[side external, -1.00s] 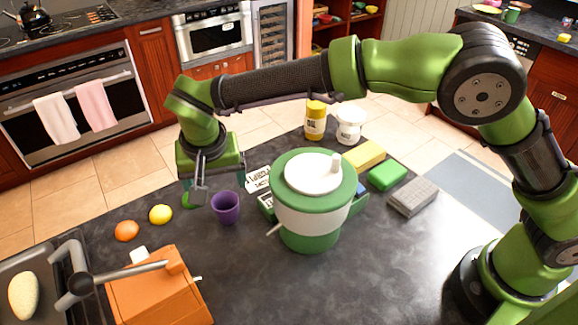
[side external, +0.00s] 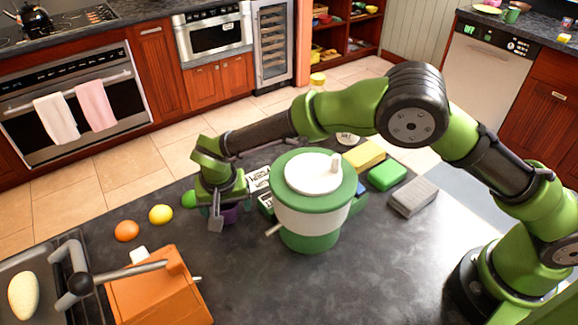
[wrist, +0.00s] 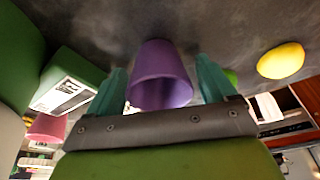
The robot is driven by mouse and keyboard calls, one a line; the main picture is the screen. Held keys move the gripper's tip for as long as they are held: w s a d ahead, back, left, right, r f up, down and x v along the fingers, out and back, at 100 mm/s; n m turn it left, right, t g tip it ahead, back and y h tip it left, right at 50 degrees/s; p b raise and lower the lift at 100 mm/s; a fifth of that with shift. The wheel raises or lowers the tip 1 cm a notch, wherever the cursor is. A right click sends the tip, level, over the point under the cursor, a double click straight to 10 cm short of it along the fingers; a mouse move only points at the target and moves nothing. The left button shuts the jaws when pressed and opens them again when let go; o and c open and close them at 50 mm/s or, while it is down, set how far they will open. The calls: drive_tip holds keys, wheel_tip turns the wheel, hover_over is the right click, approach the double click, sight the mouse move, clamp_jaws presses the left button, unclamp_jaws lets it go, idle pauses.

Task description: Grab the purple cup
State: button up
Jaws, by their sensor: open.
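The purple cup (side external: 231,215) stands on the dark counter, mostly hidden behind my gripper in the side view. In the wrist view the purple cup (wrist: 160,78) sits between my two teal fingers, with its open rim facing the camera. My gripper (side external: 217,222) is low at the cup, and in the wrist view my gripper (wrist: 160,82) is open with one finger on each side of the cup. Whether either finger touches the cup I cannot tell.
A green and white pot (side external: 310,205) with a lid stands close to the right of the cup. A lemon (side external: 160,214), an orange (side external: 127,231) and a green fruit (side external: 188,199) lie to the left. An orange box (side external: 160,290) is in front. Bare counter lies at front right.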

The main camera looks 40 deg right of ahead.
drive_tip(key=c, duration=1)
drive_tip(key=shift+r, duration=0.15)
